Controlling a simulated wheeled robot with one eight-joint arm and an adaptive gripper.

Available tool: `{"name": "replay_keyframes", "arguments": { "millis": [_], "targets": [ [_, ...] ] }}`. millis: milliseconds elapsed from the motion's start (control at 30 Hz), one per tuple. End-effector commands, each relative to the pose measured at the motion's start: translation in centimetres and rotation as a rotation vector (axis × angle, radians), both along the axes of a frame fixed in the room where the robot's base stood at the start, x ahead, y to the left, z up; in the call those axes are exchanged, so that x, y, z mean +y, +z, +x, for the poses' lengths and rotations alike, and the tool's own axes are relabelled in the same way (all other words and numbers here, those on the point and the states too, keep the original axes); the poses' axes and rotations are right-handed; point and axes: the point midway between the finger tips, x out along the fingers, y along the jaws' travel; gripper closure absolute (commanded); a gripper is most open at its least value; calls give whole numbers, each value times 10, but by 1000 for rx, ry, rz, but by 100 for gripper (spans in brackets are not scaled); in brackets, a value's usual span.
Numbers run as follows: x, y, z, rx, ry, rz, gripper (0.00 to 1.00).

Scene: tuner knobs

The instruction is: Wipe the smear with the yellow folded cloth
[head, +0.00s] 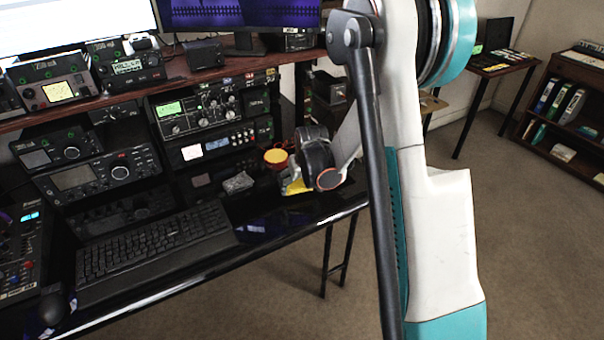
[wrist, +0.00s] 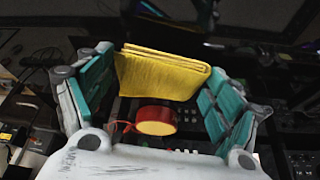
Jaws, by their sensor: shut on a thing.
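The yellow folded cloth (wrist: 160,74) is between the teal-padded fingers of my gripper (wrist: 158,80) in the wrist view. My gripper is shut on it, and the cloth stands out past the fingers with its folded layers showing. In the head view, my gripper (head: 305,182) is over the right end of the black desk, and a bit of the yellow cloth (head: 297,187) shows at its tip. I cannot tell whether the cloth touches the desk. I cannot make out the smear in either view.
A red and yellow round object (head: 276,156) stands just behind my gripper; it also shows in the wrist view (wrist: 156,121). A crumpled grey item (head: 238,183) lies to the left. A keyboard (head: 155,240), a mouse (head: 53,306) and stacked radios (head: 205,115) fill the desk's left and back.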

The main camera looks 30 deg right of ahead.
Motion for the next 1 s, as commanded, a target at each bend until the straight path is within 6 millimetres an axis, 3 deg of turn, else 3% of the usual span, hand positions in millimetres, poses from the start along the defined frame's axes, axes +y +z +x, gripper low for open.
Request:
{"name": "replay_keyframes", "arguments": {
  "millis": [600, 1000],
  "targets": [
    [5, 55, 9, 0, 3, 0, 39],
    [5, 57, 10, 0, 3, 0, 39]
  ]
}}
